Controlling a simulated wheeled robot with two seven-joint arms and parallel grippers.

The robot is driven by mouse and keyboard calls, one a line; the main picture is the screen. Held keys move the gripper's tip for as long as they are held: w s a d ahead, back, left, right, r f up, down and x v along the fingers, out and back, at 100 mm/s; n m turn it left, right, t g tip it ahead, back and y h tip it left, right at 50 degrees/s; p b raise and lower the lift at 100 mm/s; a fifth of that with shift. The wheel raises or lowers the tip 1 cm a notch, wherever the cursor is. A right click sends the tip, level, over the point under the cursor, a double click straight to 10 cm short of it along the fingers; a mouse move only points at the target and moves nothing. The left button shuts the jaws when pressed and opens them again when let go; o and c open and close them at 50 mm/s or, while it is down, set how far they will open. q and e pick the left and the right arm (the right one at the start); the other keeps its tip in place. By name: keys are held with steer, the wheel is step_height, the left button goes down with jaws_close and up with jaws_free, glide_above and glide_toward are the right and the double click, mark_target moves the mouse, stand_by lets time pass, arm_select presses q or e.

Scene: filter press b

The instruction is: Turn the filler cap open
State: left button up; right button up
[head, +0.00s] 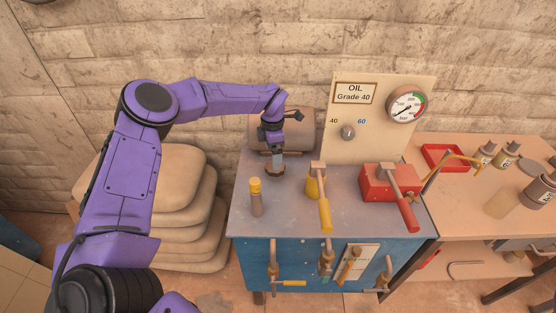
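A low, dark brown round cap (275,173), which looks like the filler cap, is on the grey top of the blue cabinet (297,212), towards the back left. My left gripper (277,164) points straight down at this cap. Its fingertips are right at the cap's upper part. The fingers are small here, and I cannot tell whether they grip the cap or are only around or above it. My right gripper is not in view.
A yellow-topped post (256,197), a yellow-handled lever (323,205) and a red box (377,184) with a red-handled lever (405,209) stand on the cabinet. Behind are a brown tank (300,124) and an oil panel with a gauge (407,107). Sacks (185,225) are stacked left.

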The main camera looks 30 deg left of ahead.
arm_select(q)
steer(key=f, duration=0.2)
steer(key=f+p, duration=0.1)
steer(key=f, duration=0.1)
steer(key=shift+w+d+f, duration=0.15)
steer(key=shift+w+f, duration=0.05)
steer(key=shift+s+f, duration=0.1)
steer(key=shift+f, duration=0.2)
steer(key=shift+c, duration=0.3)
steer(key=c, duration=1)
